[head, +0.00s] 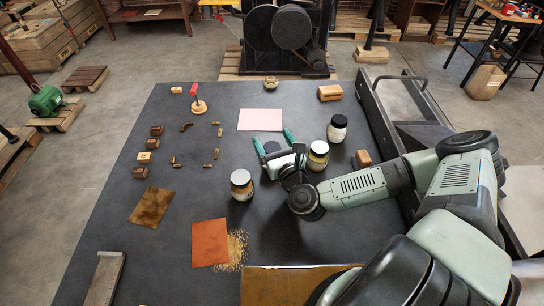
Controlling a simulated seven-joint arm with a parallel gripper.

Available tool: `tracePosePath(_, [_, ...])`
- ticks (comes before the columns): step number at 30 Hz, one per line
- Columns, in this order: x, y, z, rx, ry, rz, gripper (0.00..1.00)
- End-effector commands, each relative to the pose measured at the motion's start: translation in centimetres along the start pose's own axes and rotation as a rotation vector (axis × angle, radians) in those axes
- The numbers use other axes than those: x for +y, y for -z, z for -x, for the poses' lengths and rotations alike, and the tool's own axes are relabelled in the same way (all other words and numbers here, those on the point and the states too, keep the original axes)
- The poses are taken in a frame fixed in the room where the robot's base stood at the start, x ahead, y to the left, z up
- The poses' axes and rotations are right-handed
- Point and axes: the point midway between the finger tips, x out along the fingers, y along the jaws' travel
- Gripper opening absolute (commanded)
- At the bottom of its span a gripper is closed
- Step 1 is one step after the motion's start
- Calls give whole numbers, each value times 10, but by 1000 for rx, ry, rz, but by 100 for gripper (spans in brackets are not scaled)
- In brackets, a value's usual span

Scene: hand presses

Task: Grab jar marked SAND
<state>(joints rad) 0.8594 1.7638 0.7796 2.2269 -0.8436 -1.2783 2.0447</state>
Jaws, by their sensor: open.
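One jar (241,186) stands left of and nearer than my gripper. A second jar (317,158) with a yellowish band stands just right of my gripper. A third jar (337,131) with pale contents stands farther back right. My gripper (273,137) is open, its two green fingers spread and pointing toward the back of the table.
A pink sheet (261,120) lies just beyond my gripper. Wooden blocks (147,157) and small brass pieces (215,154) lie left. An orange sheet (209,243) lies in front beside spilled grains (236,250). A press (283,35) stands behind.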

Motion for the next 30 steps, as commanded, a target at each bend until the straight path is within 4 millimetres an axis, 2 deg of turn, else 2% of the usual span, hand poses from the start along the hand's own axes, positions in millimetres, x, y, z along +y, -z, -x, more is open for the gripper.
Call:
tracePosePath(8, [1,47,0,2,0,2,85])
tracePosePath(12, [0,45,-21,-1,-2,3,85])
tracePosePath(15, [0,45,-28,-1,-1,3,85])
tracePosePath(22, [0,45,-30,0,0,1,85])
tracePosePath(23, [0,45,-30,0,0,1,83])
tracePosePath(30, [0,45,-30,0,0,1,46])
